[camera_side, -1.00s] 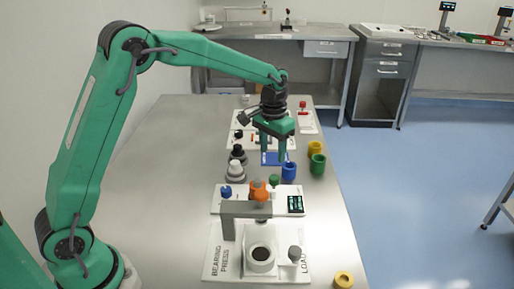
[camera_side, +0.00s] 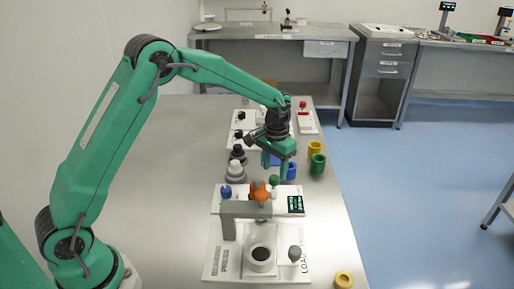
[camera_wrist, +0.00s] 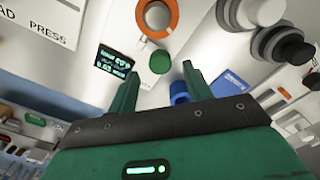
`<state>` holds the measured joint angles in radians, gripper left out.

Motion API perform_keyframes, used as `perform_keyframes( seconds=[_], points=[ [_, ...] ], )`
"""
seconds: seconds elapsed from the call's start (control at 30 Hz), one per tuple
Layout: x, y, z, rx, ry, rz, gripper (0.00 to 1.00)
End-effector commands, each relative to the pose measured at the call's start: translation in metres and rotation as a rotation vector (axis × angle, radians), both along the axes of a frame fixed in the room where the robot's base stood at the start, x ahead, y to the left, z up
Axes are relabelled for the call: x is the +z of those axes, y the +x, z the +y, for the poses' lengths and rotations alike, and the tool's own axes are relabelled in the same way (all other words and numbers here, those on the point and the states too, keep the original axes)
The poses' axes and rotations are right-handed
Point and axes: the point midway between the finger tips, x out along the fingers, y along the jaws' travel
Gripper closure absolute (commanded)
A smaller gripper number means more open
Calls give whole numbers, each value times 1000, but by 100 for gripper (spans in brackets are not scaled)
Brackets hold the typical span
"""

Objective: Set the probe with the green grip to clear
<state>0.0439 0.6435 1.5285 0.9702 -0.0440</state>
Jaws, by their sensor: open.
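The green grip (camera_side: 274,180) is a small round knob at the back edge of the white gauge panel (camera_side: 238,206), beside the orange knob (camera_side: 258,190). In the wrist view the green grip (camera_wrist: 160,62) lies between the fingertips but beyond them, near the dark display (camera_wrist: 113,62). The display also shows in the side view (camera_side: 295,204); its text is too small to read surely. My gripper (camera_wrist: 159,72) is open and empty. In the side view my gripper (camera_side: 271,163) hangs just behind and above the green grip, with no contact visible.
Grey and white stepped parts (camera_side: 235,171) stand left. The bearing press (camera_side: 246,207) stands in front. Bare table lies further left.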

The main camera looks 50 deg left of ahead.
Motion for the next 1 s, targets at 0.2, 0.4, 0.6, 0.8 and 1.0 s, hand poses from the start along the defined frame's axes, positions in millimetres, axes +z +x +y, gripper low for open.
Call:
perform_keyframes(
  seconds=[0.2,0.4,0.6,0.8,1.0],
  points=[
    [-22,0,0,0,0,1,50],
    [-29,0,0,0,0,-1,50],
    [-29,0,0,0,0,-1,50],
    [-29,0,0,0,0,-1,83],
    [-29,0,0,0,0,-1,100]
  ],
)
